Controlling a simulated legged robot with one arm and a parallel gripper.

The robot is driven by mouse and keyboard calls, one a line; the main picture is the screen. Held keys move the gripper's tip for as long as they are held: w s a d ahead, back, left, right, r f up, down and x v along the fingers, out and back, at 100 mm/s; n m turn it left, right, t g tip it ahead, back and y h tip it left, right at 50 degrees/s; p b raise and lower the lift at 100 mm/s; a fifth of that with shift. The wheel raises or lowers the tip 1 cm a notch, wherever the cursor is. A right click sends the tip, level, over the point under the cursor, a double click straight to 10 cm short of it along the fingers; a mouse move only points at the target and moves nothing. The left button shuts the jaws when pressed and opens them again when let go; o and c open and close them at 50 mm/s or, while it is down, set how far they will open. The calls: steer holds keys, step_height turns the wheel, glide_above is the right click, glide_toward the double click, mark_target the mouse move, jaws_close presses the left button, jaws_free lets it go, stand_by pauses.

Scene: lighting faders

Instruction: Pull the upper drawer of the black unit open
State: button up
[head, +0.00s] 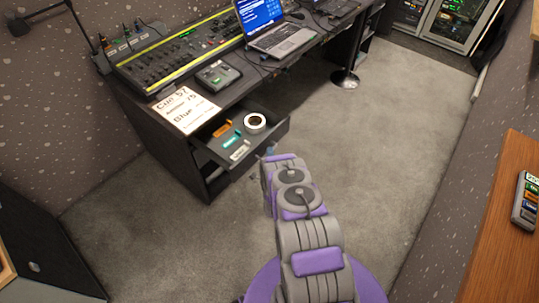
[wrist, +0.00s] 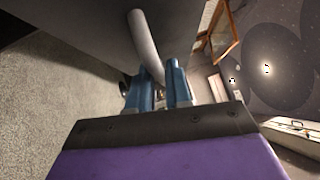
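The black unit (head: 185,165) stands under the left end of the desk in the head view. Its upper drawer (head: 273,131) is pulled out, and its inside shows. In it lie a white tape roll (head: 255,122) and small orange, green and pale items. In the wrist view, a light grey bar handle (wrist: 143,35) runs down between the blue fingers of my gripper (wrist: 161,88). The fingers sit close on both sides of the bar and look shut on it.
The desk carries a mixing console (head: 185,48), a laptop (head: 272,30), a small box (head: 218,76) and a paper sign (head: 184,110). Carpet (head: 385,135) is clear to the right. A wooden surface (head: 490,245) stands at the right edge, a dark cabinet (head: 40,245) at lower left.

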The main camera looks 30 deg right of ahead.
steer(key=shift+o, duration=1.4)
steer(key=shift+f, duration=0.3)
steer(key=shift+o, duration=0.4)
steer(key=shift+r, duration=0.1)
steer(key=shift+s, duration=0.1)
steer(key=b+v, duration=0.2)
steer(key=v, duration=0.5)
steer(key=shift+s, duration=0.1)
